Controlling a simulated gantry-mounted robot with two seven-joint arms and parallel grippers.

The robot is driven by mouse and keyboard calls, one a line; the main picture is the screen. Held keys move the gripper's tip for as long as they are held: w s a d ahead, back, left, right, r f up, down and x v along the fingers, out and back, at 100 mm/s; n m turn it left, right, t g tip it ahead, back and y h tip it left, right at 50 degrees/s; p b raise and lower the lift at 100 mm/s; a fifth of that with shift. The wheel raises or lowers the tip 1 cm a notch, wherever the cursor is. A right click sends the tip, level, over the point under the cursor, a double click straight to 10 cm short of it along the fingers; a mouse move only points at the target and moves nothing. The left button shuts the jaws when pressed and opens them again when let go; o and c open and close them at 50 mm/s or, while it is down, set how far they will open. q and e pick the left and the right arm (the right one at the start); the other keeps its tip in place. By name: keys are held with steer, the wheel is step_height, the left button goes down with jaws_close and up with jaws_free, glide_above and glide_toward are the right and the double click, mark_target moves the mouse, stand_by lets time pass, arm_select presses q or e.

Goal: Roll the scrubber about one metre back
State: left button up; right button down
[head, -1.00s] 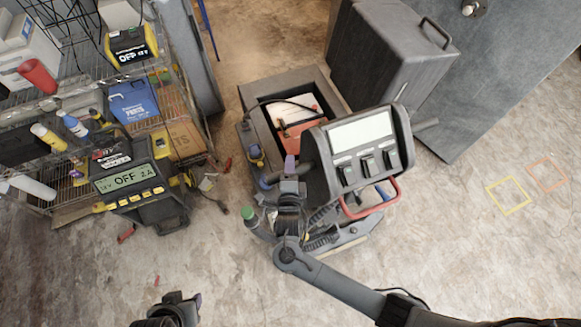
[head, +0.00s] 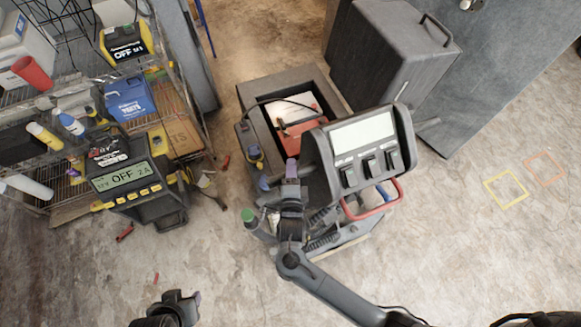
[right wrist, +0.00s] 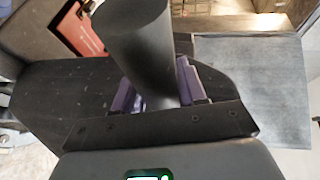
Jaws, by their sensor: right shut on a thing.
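The scrubber stands in the middle of the head view, with a grey body (head: 322,84), an open bay and a console (head: 362,145) with a blank pale screen. A red bail (head: 376,204) hangs below the console. My right gripper (head: 292,170) is at the console's left side. In the right wrist view its purple fingers (right wrist: 157,92) are shut on a thick dark grey handle grip (right wrist: 135,40). My left gripper (head: 188,302) is at the bottom left, away from the scrubber; its fingers are too unclear to judge.
A grey tank-like box (head: 395,55) and a grey panel (head: 480,70) stand behind. Small items lie near the shelf. Yellow (head: 487,184) and orange floor squares lie on open floor at right.

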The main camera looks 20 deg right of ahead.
steer(key=shift+f, duration=0.1)
steer(key=c, duration=1)
jaws_free()
steer(key=shift+o, duration=1.3)
steer(key=shift+w, duration=0.25)
steer(key=shift+s, duration=0.15)
steer(key=v, duration=1)
steer(key=shift+s+b, duration=0.3)
steer(key=shift+b, duration=0.15)
